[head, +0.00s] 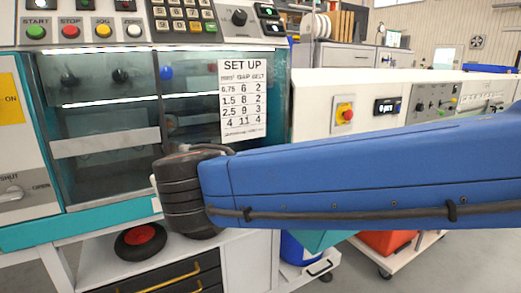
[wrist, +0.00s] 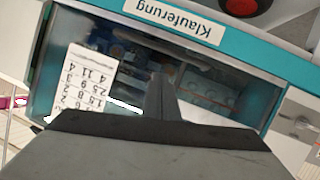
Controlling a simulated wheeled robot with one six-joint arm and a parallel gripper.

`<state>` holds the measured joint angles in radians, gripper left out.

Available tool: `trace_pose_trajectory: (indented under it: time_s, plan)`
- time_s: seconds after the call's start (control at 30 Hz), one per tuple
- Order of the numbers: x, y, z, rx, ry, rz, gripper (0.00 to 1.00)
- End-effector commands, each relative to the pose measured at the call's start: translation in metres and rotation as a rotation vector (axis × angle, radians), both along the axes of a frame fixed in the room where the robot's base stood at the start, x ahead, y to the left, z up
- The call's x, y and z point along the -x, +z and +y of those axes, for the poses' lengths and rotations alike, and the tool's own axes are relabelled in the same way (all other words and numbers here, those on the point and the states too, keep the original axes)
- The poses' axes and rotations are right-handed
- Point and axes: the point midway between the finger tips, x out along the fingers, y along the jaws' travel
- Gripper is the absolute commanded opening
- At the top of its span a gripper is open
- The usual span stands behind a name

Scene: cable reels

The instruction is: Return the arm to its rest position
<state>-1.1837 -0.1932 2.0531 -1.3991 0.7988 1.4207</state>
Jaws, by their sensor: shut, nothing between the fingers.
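My gripper (wrist: 160,88) shows in the wrist view, with its grey fingers together and nothing between them. It points toward the window of the teal-framed machine, which appears upside down there. In the head view my blue arm reaches in from the right edge, and its dark joint is in front of the machine's lower right corner. My gripper cannot be made out in the head view.
The machine's teal frame (head: 100,228) carries a glass window and a SET UP sheet (head: 244,97). A button panel is above. A red-centred black wheel (head: 140,240) lies on the white shelf below. A cart with a red bin (head: 385,241) stands right, behind my arm.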

Motion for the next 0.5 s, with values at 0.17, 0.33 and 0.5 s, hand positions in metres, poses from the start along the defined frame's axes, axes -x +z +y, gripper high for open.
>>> trace_pose_trajectory:
  time_s: [0.17, 0.33, 0.5]
  plan:
    - [-0.033, -0.023, -0.093, 0.067, -0.137, 0.084, 0.0]
    - [-0.044, -0.047, -0.174, 0.12, -0.246, 0.177, 0.0]
    - [-0.04, -0.073, -0.248, 0.16, -0.334, 0.279, 0.0]
